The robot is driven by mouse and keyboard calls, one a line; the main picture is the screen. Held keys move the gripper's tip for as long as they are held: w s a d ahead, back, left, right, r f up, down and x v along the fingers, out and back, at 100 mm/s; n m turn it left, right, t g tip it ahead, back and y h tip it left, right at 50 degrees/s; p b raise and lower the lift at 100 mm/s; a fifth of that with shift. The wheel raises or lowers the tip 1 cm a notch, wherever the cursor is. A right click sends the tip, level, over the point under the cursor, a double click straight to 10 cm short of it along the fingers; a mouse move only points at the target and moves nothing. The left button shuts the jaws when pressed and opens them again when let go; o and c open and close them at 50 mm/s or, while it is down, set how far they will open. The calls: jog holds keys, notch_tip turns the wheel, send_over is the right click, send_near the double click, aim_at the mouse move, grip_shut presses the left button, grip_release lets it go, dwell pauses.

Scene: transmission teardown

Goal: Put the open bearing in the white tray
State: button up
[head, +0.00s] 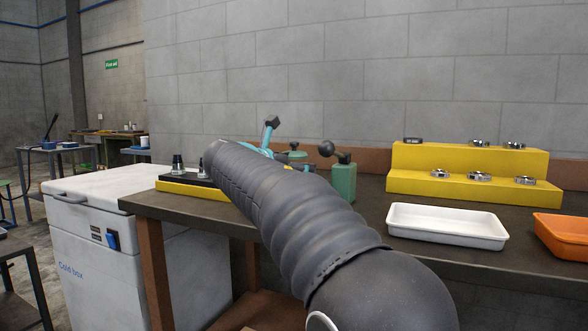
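Several small metallic bearings sit on a yellow two-step stand (420,187) at the right of the bench. Two bearings, left (480,142) and right (514,145), are on the upper step. Two more, left (479,176) and right (525,180), are on the lower step. They are too small to tell which is the open bearing. The white tray (447,237) stands in front of the stand and looks empty. My grey sleeved arm reaches across the middle towards the bench's left part.
An orange tray (562,238) stands right of the white tray. A black-and-yellow holder (188,190) is at the left bench end, beside a white cold box (85,240).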

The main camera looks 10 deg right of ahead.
jog(key=shift+f, duration=0.15)
jog(key=o, duration=1.5)
jog(key=shift+f+b, duration=0.25)
jog(key=shift+b, duration=0.4)
